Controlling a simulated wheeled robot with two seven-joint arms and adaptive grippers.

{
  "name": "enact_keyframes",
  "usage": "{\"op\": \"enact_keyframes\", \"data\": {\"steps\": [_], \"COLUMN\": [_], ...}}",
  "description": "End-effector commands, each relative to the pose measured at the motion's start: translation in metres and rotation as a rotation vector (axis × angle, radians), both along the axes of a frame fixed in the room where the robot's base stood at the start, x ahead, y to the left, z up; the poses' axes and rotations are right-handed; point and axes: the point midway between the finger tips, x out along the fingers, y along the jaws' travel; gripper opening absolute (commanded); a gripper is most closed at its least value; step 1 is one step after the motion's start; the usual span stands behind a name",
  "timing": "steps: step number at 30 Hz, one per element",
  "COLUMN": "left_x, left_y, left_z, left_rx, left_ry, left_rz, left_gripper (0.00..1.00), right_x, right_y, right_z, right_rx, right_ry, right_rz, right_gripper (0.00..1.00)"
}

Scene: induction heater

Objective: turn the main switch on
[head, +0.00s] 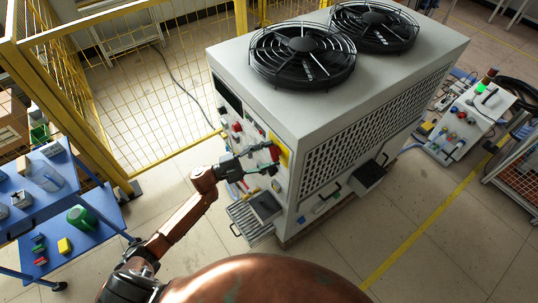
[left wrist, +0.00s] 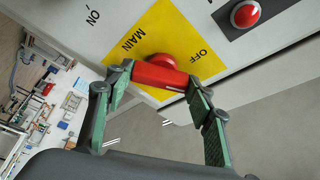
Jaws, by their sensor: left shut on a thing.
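The main switch is a red handle with a round hub (left wrist: 160,74) on a yellow plate (left wrist: 142,37). The plate reads MAIN and OFF, and ON is printed on the white panel to its left in the left wrist view. In the head view the yellow plate (head: 283,148) is on the front face of the big grey machine (head: 290,105). My left gripper (head: 268,163) is at the switch. In the left wrist view its green-padded fingers (left wrist: 160,82) are on either side of the red handle, shut on it. My right gripper is not in view.
A red push button (left wrist: 245,14) sits beside the switch. A grey tray (head: 250,219) juts out below the panel. A yellow fence (head: 130,85) stands behind at the left, and a blue cart (head: 85,225) stands at left. Floor between cart and machine is clear.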

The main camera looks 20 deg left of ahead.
Motion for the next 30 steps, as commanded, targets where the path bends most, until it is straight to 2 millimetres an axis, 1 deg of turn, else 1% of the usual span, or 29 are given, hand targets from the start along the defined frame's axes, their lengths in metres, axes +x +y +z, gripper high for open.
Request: {"op": "enact_keyframes", "data": {"steps": [8, 9, 16, 25, 28, 30], "left_x": [0.0, 0.0, 0.0, -0.001, -0.004, -0.009], "left_y": [-0.001, -0.001, 0.0, 0.001, 0.008, 0.016], "left_z": [-0.001, -0.001, 0.0, -0.001, -0.003, -0.005], "left_rx": [0.0, 0.0, -0.001, 0.0, 0.001, 0.0], "left_ry": [0.001, 0.001, 0.001, 0.001, 0.003, 0.003], "left_rz": [-0.001, -0.001, 0.0, 0.001, 0.002, 0.003], "left_gripper": [0.25, 0.5, 0.66, 0.67, 0.67, 0.67], "right_x": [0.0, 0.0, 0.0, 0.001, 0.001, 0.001], "right_y": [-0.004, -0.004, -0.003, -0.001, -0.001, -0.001], "right_z": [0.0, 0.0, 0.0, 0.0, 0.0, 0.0], "right_rx": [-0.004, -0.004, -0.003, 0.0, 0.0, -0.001], "right_ry": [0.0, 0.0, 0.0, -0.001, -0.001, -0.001], "right_rz": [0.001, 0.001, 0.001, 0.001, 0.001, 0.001], "right_gripper": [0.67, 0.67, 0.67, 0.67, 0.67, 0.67]}}
